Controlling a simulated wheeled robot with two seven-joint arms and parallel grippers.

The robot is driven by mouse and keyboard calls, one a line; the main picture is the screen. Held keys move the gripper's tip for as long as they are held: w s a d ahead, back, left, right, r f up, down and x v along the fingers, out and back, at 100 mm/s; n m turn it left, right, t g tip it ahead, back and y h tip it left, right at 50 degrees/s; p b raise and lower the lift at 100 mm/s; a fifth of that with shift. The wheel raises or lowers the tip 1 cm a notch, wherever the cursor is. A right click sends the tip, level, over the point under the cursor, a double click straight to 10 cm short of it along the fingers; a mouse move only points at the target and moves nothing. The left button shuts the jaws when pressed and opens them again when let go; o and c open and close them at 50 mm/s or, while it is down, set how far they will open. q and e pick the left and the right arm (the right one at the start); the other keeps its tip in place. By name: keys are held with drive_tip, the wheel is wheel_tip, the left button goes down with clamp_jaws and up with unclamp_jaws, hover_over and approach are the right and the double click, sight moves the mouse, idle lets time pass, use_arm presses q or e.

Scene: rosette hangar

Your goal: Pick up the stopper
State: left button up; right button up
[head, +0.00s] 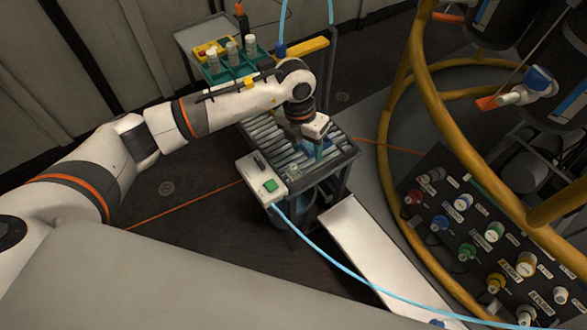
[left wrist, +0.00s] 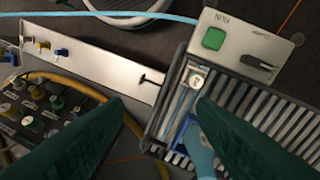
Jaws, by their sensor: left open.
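My left gripper (head: 318,151) reaches down over the roller conveyor (head: 262,131) from above. Its two dark green fingers stand apart in the left wrist view (left wrist: 160,104), and nothing is clamped between them. A small pale square piece (left wrist: 195,80) lies at the conveyor's end, ahead of the right finger. A light blue object (left wrist: 196,142) lies on the rollers, partly hidden by that finger. I cannot tell for sure which of these is the stopper. My right gripper is not in view.
A white control box (head: 262,178) with a green button is fixed to the conveyor's side. A light blue hose (head: 330,252) runs past it. A panel of coloured knobs (head: 480,235) and yellow rails (head: 408,150) stand to the right. A tray of bottles (head: 226,68) stands behind.

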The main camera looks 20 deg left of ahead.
use_arm(q)
drive_tip(key=w+a+y, duration=0.1)
drive_tip(key=a+y, duration=0.1)
drive_tip(key=a, duration=0.2)
hover_over(294, 166)
drive_tip(key=shift+n, duration=0.3)
wheel_tip(294, 166, down, 5)
drive_tip(key=shift+s+a+f, duration=0.1)
drive_tip(key=shift+a, duration=0.05)
drive_tip(key=shift+f+p, duration=0.5)
drive_tip(key=shift+f, duration=2.65)
drive_tip(key=shift+c, duration=0.2)
drive_tip(key=c, duration=0.8)
